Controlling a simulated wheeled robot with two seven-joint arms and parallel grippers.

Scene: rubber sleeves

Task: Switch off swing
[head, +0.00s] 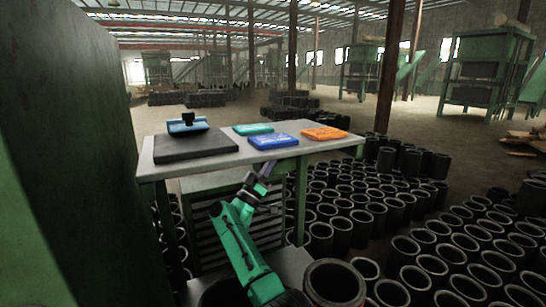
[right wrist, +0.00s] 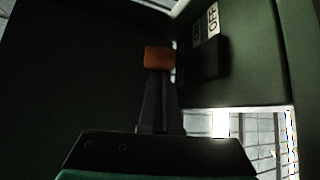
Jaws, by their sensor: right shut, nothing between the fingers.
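In the right wrist view, a pale label (right wrist: 212,20) reading OFF, with fainter lettering beside it, is fixed to a dark green panel (right wrist: 268,60) at the upper right. A black box-shaped part (right wrist: 208,58), probably the switch, is just below the label. My right gripper (right wrist: 159,76) is shut and empty, left of that black part. In the head view, one green arm of mine rises from the bottom centre to below the table. My left gripper is not identifiable.
A table (head: 330,152) holds a black slab (head: 195,147), a blue device (head: 187,125) and teal, blue and orange flat items. A dark green cabinet wall (head: 85,130) closes off the left side. Many black sleeves (head: 400,255) crowd the floor at right.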

